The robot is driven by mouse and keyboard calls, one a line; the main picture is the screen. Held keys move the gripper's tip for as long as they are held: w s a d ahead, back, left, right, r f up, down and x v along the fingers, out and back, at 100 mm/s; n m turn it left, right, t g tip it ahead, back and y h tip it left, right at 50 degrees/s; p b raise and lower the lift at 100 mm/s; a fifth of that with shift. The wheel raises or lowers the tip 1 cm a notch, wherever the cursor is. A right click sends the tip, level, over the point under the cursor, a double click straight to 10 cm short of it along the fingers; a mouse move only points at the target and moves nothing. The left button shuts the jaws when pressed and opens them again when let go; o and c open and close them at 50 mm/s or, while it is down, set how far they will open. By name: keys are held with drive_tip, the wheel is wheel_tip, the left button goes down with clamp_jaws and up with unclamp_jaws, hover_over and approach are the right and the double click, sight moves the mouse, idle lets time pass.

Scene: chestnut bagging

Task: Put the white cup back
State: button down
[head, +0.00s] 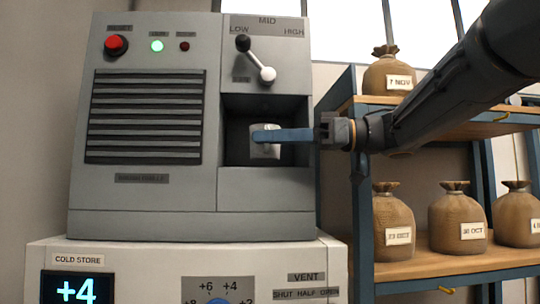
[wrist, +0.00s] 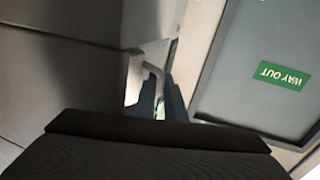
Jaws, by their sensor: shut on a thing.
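The white cup (head: 266,151) is in the dark recess at the lower right of the grey machine. My gripper (head: 272,137) reaches into the recess from the right, and its blue fingers are shut on the cup, crossing in front of it. In the wrist view my blue fingers (wrist: 160,102) show close together, with a small pale part of the cup (wrist: 151,70) by their tips. I cannot tell whether the cup rests on the recess floor.
The grey machine (head: 145,195) has a lever (head: 256,60) above the recess and a lit green lamp (head: 157,46). It stands on a white cold store unit (head: 150,262). A shelf (head: 440,270) with several labelled sacks is at the right. A green WAY OUT sign (wrist: 282,75) shows in the wrist view.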

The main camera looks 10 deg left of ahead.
drive_tip(key=shift+a+f, duration=0.1)
drive_tip(key=shift+f, duration=0.6)
drive_tip(key=shift+a+f+b, duration=0.1)
drive_tip(key=shift+f+b, duration=0.05)
drive_tip(key=shift+b, duration=0.15)
drive_tip(key=shift+s, duration=0.15)
drive_tip(key=c, duration=1.8)
unclamp_jaws()
drive_tip(key=shift+f+b, duration=0.15)
drive_tip(key=shift+b, duration=0.35)
